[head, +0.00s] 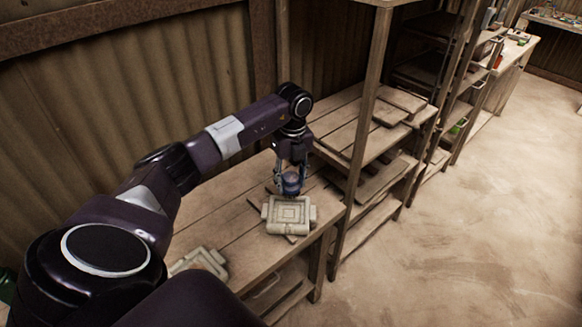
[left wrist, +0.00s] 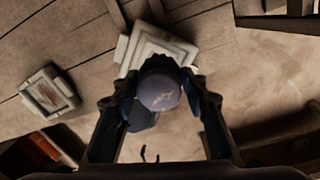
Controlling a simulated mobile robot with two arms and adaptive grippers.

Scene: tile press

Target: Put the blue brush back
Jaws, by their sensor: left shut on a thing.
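My left gripper (head: 291,172) is shut on the blue brush (head: 291,186), which has a rounded top. The gripper points down and holds the brush at the back edge of a pale square tile press (head: 289,215) with concentric square ridges. I cannot tell whether the brush touches the press. In the left wrist view the brush (left wrist: 160,92) sits between the two fingers (left wrist: 160,84), in front of the press (left wrist: 165,48). My right gripper is not in view.
A second pale press part (head: 203,262) lies on the wooden bench (head: 230,225), partly hidden by my arm; it also shows in the left wrist view (left wrist: 50,92). Wooden shelves with boards (head: 385,110) stand to the right of the bench. The floor (head: 480,210) at right is clear.

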